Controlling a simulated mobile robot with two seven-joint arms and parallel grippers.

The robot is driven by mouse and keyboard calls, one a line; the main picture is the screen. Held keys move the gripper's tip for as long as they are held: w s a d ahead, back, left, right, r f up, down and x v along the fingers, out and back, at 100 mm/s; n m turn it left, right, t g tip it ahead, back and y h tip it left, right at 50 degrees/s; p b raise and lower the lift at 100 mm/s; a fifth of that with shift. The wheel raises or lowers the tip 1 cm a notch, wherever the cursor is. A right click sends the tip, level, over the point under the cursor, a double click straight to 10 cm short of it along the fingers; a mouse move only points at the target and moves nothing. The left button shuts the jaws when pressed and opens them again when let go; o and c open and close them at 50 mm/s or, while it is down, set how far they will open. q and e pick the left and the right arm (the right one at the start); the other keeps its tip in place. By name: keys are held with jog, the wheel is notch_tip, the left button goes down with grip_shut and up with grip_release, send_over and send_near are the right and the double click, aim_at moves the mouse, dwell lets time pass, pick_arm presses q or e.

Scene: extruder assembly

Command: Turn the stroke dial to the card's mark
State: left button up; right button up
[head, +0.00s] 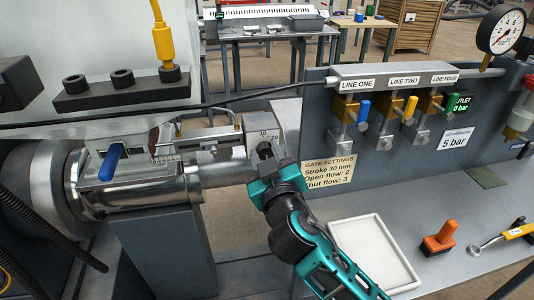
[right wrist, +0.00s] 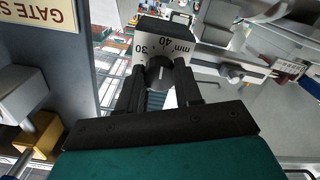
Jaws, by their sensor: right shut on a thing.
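The stroke dial is a dark round knob (right wrist: 160,72) in front of a white scale plate (right wrist: 150,46), where I read 30, 40 and mm. In the head view the plate (head: 262,134) shows 10 and 20 on the block at the end of the steel cylinder. My right gripper (head: 266,153) is shut on the dial, one finger on each side of it in the right wrist view (right wrist: 160,82). I cannot tell which number the dial's pointer meets. The card (head: 330,172) reads Stroke 30 mm, Open flow: 2, Shut flow: 3. My left gripper is out of view.
Right of the dial, a valve panel (head: 420,160) carries blue and yellow levers and a gauge (head: 501,30). A white tray (head: 415,278), an orange-handled tool (head: 440,238) and a yellow-handled wrench (head: 505,236) lie on the bench. A blue lever (head: 111,162) stands on the cylinder at left.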

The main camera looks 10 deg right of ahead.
jog(key=n+p, duration=0.2)
jog(key=n, duration=0.2)
jog(key=shift+r, duration=0.15)
jog(key=n+p, duration=0.1)
jog(key=n, duration=0.2)
jog(key=shift+n, duration=0.3)
jog(key=shift+n+p, duration=0.8)
jog(key=shift+n, duration=0.8)
jog(key=o, duration=1)
jog(key=shift+o, duration=0.2)
jog(key=shift+f, duration=0.2)
